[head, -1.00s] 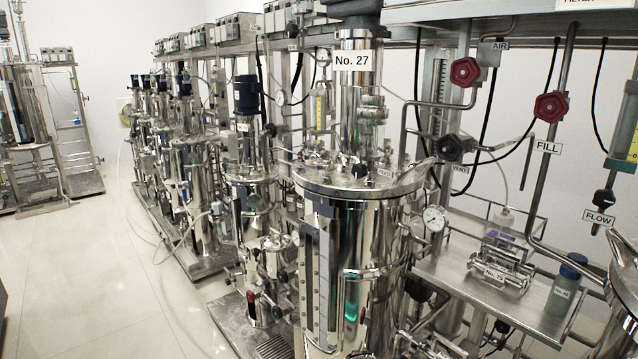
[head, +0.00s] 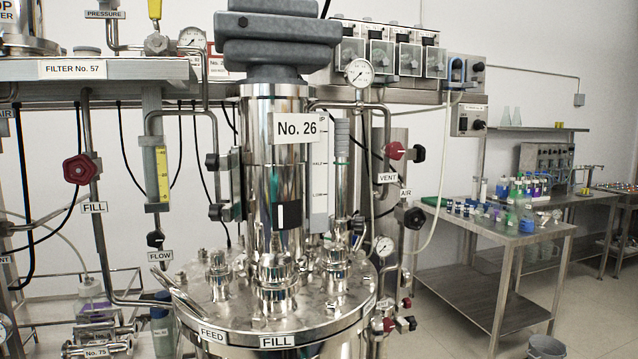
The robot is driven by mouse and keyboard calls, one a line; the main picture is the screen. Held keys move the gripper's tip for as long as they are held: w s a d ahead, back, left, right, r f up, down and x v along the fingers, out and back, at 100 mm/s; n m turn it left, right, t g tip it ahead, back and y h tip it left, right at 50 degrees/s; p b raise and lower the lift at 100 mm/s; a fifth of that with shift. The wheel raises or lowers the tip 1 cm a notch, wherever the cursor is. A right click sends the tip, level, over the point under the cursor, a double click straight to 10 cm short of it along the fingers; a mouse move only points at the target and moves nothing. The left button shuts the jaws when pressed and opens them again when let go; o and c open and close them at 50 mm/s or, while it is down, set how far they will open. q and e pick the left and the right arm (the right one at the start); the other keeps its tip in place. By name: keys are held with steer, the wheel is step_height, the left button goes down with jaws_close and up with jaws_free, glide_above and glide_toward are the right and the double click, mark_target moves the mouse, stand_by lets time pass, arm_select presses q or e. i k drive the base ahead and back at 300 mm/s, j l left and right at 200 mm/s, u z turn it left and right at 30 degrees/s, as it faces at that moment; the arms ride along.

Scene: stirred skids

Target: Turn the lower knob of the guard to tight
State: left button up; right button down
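The large polished steel vessel marked No. 26 (head: 262,135) stands in the middle of the head view. On its column's left side is a narrow upright clear part (head: 236,185), perhaps the guard; I cannot tell for sure. Two dark knobs stick out on its left, an upper knob (head: 212,162) and a lower knob (head: 215,212). Whether either is tight or loose cannot be read. Neither of my grippers shows in the view.
A red FILL handwheel (head: 79,169) and a dark FLOW knob (head: 155,239) are on pipes at left. VENT and AIR valves (head: 396,151) stand right of the column. A steel bench (head: 510,240) with bottles stands at right, a bucket (head: 545,347) before it. Floor shows between.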

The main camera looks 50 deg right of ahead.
mark_target(215, 213)
steer(key=z, duration=1.15)
steer(key=i+j+z, duration=0.1)
steer(key=j+z, duration=0.35)
steer(key=j, duration=0.45)
steer(key=j+z, duration=0.5)
steer(key=j, duration=0.4)
steer(key=k+j+z, duration=0.1)
steer(key=k+z, duration=0.5)
steer(key=z, duration=0.25)
steer(key=k+l+z, duration=0.1)
steer(key=k+z, duration=0.15)
steer(key=z, duration=0.15)
